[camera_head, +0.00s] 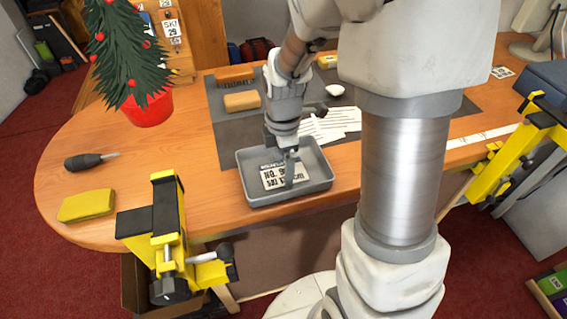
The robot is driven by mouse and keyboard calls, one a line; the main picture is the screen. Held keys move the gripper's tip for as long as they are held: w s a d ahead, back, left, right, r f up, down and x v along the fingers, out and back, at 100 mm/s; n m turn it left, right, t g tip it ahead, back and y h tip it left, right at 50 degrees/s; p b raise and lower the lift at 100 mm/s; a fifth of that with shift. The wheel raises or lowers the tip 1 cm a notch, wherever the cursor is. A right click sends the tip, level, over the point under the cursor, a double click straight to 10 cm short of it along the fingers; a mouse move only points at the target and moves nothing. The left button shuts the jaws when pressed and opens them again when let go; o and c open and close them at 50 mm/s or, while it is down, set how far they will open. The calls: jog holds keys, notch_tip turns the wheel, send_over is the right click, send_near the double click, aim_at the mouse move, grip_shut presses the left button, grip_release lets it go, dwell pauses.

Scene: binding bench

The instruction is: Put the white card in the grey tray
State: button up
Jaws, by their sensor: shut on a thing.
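The grey tray (243,180) stands near the front edge of the wooden table, at the middle of the camera_head view. The white card (272,181), printed with black letters, shows inside the tray's rim. My gripper (289,178) points down over the tray and is shut on the card. The gripper covers part of the card. I cannot tell whether the card touches the tray floor.
White sheets (335,122) lie on the dark mat (228,128) behind the tray. A yellow clamp (168,215) grips the front edge at left. A screwdriver (88,160), a yellow block (86,206) and a potted tree (150,108) stand left; the table between is clear.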

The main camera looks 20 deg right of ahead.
jog(key=shift+f, duration=0.15)
jog(key=o, duration=1)
jog(key=shift+c, duration=0.2)
notch_tip(320, 180, up, 12)
jog(key=p, duration=0.1)
jog(key=s+r+m+t, duration=0.5)
jog(key=s+r+m, duration=0.4)
jog(key=s+m, duration=0.5)
jog(key=shift+m+t, duration=0.3)
jog(key=shift+m, duration=1.7)
